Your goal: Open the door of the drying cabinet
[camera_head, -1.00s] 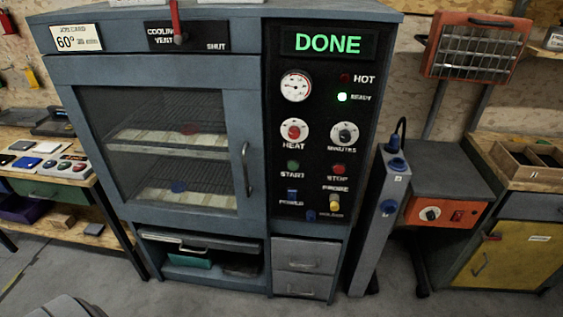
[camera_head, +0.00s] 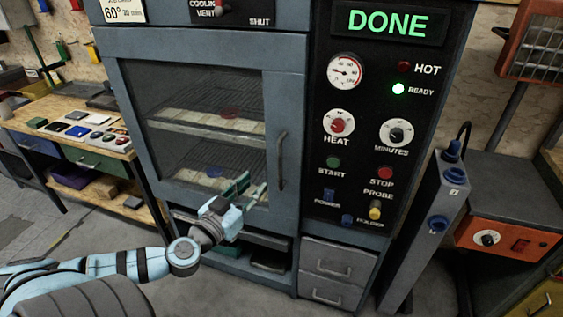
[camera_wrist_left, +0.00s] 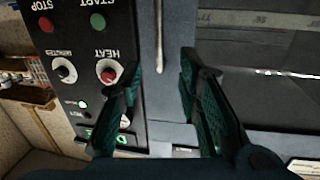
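The drying cabinet (camera_head: 215,45) is blue-grey, and its glazed door (camera_head: 135,90) is closed. A vertical bar handle (camera_head: 281,160) is on the door's right side. My left gripper (camera_head: 246,190) is in front of the lower door glass, left of and below the handle in the head view. In the left wrist view, which is upside down, its two green fingers (camera_wrist_left: 160,105) are open and apart. The handle (camera_wrist_left: 160,38) lies ahead, in line with the gap between them; nothing is held. My right gripper is not in view.
The control panel reads DONE (camera_head: 387,23); the READY light (camera_head: 398,88) is lit green and the HOT light (camera_head: 404,67) looks unlit. A grey post (camera_head: 425,225) stands close to the cabinet's right. A workbench (camera_head: 85,135) is at left. Racks with trays show behind the glass.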

